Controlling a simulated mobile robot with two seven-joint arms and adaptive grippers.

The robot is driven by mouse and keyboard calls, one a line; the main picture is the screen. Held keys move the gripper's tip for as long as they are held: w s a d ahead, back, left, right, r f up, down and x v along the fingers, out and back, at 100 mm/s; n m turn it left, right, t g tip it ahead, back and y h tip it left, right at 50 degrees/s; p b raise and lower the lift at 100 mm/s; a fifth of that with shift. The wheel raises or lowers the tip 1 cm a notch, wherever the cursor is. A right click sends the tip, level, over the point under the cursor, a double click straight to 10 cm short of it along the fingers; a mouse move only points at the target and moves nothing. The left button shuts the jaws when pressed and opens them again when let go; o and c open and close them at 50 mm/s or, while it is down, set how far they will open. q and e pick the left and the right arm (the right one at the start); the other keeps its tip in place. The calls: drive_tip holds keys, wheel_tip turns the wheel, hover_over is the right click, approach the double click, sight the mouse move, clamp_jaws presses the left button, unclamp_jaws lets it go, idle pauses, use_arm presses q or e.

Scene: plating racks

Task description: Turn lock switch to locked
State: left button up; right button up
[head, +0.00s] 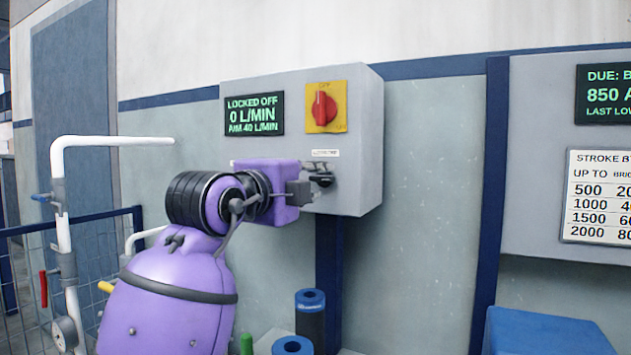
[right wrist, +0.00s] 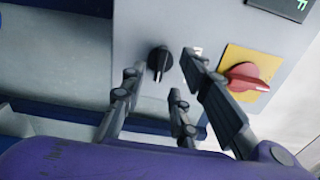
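The lock switch (head: 322,181) is a small black rotary knob low on the grey control box, under a small white label. It also shows in the right wrist view (right wrist: 159,60), with a pale pointer line on it. My right gripper (head: 308,186) is at the knob in the head view and partly covers the area around it. In the right wrist view my right gripper (right wrist: 162,66) is open, its fingers apart on either side of the knob. I cannot tell whether any finger touches it. My left gripper is not in view.
A red rotary switch (head: 324,108) on a yellow plate sits above the knob. The display (head: 252,115) reads "LOCKED OFF, 0 L/MIN". White pipes (head: 62,190) stand at the left. Dark blue cylinders (head: 310,315) and a blue box (head: 545,335) are below.

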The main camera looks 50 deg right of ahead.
drive_tip(key=v, duration=0.9)
idle(0.3)
